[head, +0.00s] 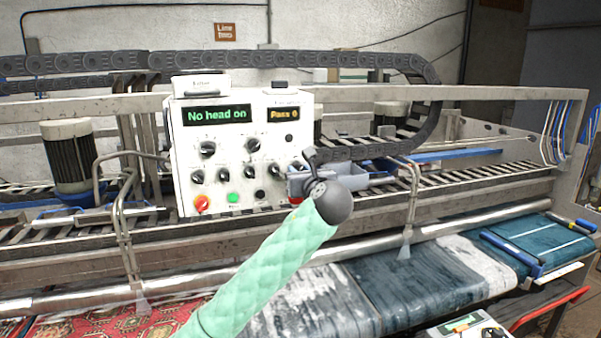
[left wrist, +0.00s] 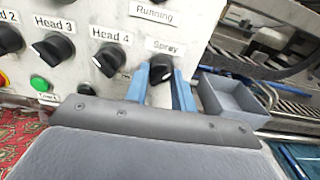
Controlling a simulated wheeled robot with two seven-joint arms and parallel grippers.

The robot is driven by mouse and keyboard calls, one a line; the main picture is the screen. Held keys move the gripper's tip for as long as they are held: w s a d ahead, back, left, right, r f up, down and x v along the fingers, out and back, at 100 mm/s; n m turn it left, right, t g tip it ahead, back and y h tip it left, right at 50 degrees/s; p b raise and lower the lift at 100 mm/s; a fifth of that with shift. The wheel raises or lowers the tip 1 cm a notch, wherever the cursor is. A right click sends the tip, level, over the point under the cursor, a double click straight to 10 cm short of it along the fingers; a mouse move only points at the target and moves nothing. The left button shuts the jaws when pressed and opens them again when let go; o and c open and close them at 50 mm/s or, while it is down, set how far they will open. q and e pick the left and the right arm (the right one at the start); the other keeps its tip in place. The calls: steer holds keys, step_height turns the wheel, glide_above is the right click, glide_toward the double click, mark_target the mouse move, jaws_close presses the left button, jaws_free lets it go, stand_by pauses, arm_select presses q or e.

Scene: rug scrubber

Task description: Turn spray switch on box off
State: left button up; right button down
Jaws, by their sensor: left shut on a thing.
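The white control box (head: 240,155) stands on the machine frame in the head view, with rows of black knobs on its front. Its display reads "No head on". In the left wrist view, the black knob under the "Spray" label (left wrist: 166,46) is the spray switch (left wrist: 159,68). My left gripper (left wrist: 163,88) has its two blue fingers on either side of this knob and is shut on it. In the head view, my left gripper (head: 303,168) is at the box's lower right, and the spray switch is hidden behind it. My right gripper is not in view.
The Head 4 knob (left wrist: 108,61) and Head 3 knob (left wrist: 53,50) sit left of the spray switch. A grey open tray (left wrist: 232,97) is close on the right. A red button (head: 201,203) and a green button (head: 233,198) are low on the box.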

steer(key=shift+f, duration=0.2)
arm_select(q)
steer(key=n+b, duration=1)
steer(key=n, duration=0.5)
steer(key=shift+d+f, duration=0.1)
steer(key=shift+d, duration=0.05)
steer(key=shift+n+b, duration=0.45)
steer(key=shift+n, duration=0.15)
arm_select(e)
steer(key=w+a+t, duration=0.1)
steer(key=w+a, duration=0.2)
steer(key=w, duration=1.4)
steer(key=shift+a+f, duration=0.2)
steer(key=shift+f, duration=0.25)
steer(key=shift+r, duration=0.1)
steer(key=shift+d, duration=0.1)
